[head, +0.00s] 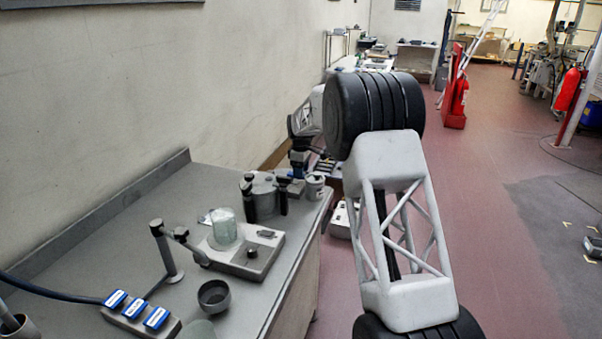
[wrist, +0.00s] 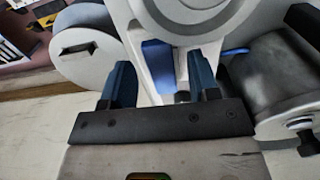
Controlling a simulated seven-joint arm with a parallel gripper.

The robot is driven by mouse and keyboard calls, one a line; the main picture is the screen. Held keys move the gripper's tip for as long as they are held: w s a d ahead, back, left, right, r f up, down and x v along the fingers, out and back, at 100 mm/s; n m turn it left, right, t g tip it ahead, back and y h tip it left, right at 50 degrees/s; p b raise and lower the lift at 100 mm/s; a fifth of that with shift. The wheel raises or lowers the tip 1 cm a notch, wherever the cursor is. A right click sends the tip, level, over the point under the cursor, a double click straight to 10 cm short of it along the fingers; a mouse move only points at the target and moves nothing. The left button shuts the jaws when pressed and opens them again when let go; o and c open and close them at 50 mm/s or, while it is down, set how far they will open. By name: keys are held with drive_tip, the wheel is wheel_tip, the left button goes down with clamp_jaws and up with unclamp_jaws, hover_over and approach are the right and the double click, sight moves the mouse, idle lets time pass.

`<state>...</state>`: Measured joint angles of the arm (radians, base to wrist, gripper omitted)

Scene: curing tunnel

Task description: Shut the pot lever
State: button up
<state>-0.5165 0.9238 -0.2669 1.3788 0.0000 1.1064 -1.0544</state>
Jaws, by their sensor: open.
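A grey pot (head: 264,192) stands near the far end of the bench in the head view. Dark upright handles (head: 248,198) stand at its sides; I cannot tell which part is its lever. My gripper (wrist: 161,80) is open, with blue fingers spread apart in the wrist view. In the head view, the end of my arm is close behind the pot, and its fingertips are not clear. A pale rounded body with a blue tab (wrist: 158,54) shows between the fingers in the wrist view. I cannot tell whether anything touches the fingers.
A device with a glass jar (head: 224,228) on its base stands nearer on the bench. A dark cup (head: 214,296), a jointed stand (head: 168,258) and a blue-buttoned box (head: 136,311) are in front.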

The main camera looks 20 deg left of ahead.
drive_tip(key=shift+f, duration=0.45)
drive_tip(key=c, duration=0.9)
